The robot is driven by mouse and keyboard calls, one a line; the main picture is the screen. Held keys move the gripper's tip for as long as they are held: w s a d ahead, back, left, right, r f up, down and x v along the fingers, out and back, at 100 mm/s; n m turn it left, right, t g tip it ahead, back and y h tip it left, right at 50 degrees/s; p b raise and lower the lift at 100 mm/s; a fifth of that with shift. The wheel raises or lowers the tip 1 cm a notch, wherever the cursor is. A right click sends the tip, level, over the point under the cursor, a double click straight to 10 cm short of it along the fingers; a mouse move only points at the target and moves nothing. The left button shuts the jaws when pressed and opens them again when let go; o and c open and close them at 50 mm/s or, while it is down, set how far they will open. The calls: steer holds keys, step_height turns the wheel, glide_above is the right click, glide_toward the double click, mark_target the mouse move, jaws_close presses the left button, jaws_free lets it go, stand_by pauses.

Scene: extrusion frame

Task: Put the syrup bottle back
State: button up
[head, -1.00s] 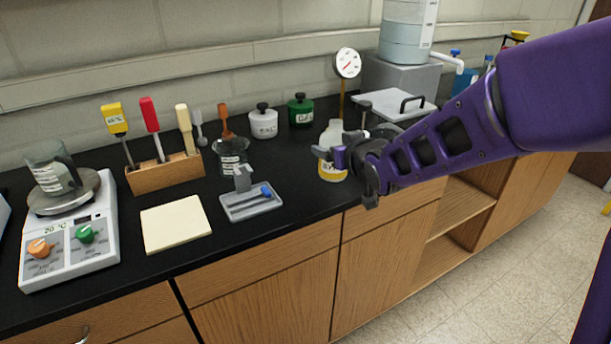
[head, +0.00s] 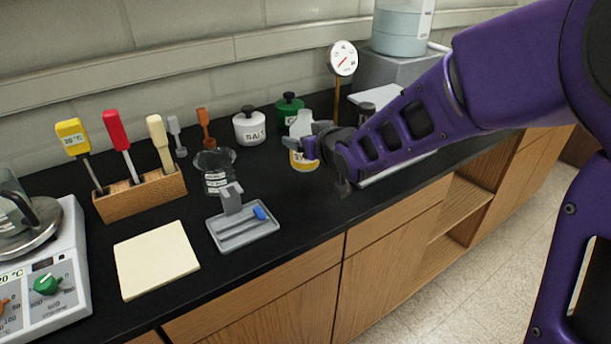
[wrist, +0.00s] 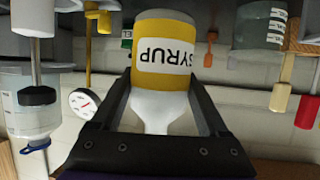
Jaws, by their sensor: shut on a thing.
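The syrup bottle (head: 304,160) is white with a yellow band, upright at the counter's back middle in the head view. In the wrist view the syrup bottle (wrist: 165,65) fills the space between the fingers, its SYRUP label appearing upside down. My gripper (head: 312,146) is shut around the bottle's upper part, reaching from the right; it also shows in the wrist view (wrist: 160,105). I cannot tell whether the bottle's base touches the black counter.
A white salt pot (head: 249,127) and a green pot (head: 288,110) stand behind the bottle. A glass beaker (head: 215,172) and a grey tray (head: 243,228) lie to its left. A dial gauge (head: 342,60) rises behind my gripper. Black counter (head: 300,215) in front is clear.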

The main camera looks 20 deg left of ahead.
mark_target(305, 167)
step_height(305, 167, down, 8)
steer(key=shift+r+b, duration=0.15)
steer(key=shift+b, duration=0.25)
steer(key=o, duration=1.4)
steer(key=shift+r, duration=0.1)
steer(key=p+v, duration=0.1)
steer(key=v, duration=1.1)
